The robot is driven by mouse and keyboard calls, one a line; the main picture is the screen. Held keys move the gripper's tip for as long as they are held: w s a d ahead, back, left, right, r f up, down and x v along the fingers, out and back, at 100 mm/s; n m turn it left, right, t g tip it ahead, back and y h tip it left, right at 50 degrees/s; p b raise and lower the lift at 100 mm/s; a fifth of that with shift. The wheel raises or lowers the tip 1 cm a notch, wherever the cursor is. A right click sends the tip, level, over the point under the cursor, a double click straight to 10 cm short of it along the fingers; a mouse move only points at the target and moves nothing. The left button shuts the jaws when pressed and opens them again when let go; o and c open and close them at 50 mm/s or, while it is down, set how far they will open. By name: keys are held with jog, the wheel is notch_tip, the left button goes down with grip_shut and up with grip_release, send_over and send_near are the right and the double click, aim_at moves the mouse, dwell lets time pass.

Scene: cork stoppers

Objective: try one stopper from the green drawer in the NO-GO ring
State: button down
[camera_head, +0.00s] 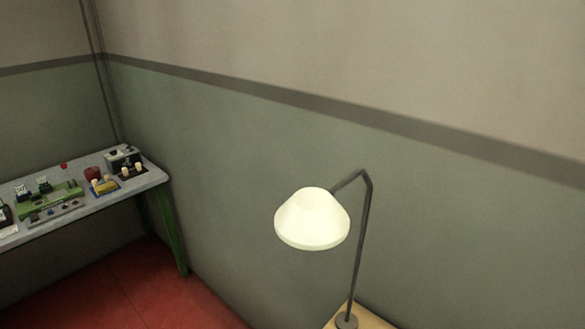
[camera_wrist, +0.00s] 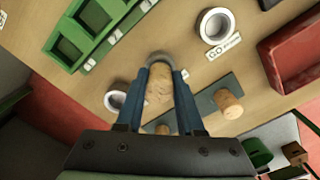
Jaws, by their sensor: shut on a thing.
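In the wrist view my gripper (camera_wrist: 161,76) is shut on a tan cork stopper (camera_wrist: 158,90), held lengthwise between its two blue fingers. A grey curved rim (camera_wrist: 158,56) shows at the stopper's far end; I cannot tell whether the stopper is in it or above it. A white ring (camera_wrist: 112,99) lies left of the fingers, partly hidden by them. Another white ring (camera_wrist: 215,24) lies up and right, beside a GO label (camera_wrist: 224,46). I cannot read a NO-GO label. The green drawer (camera_wrist: 85,58) with compartments is at upper left. My gripper is not in the head view.
A dark strip (camera_wrist: 205,103) right of the fingers bears a standing cork (camera_wrist: 228,103). A red tray (camera_wrist: 273,65) is at the right. In the head view, a lamp (camera_head: 312,222) stands at the right and a cluttered table (camera_head: 155,177) at the left.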

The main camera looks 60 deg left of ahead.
jog(key=shift+f, duration=0.4)
jog(key=shift+c, duration=2.2)
grip_release()
jog(key=shift+r, duration=0.15)
notch_tip(320, 180, up, 13)
jog(key=b, duration=0.1)
jog(key=shift+b, duration=0.3)
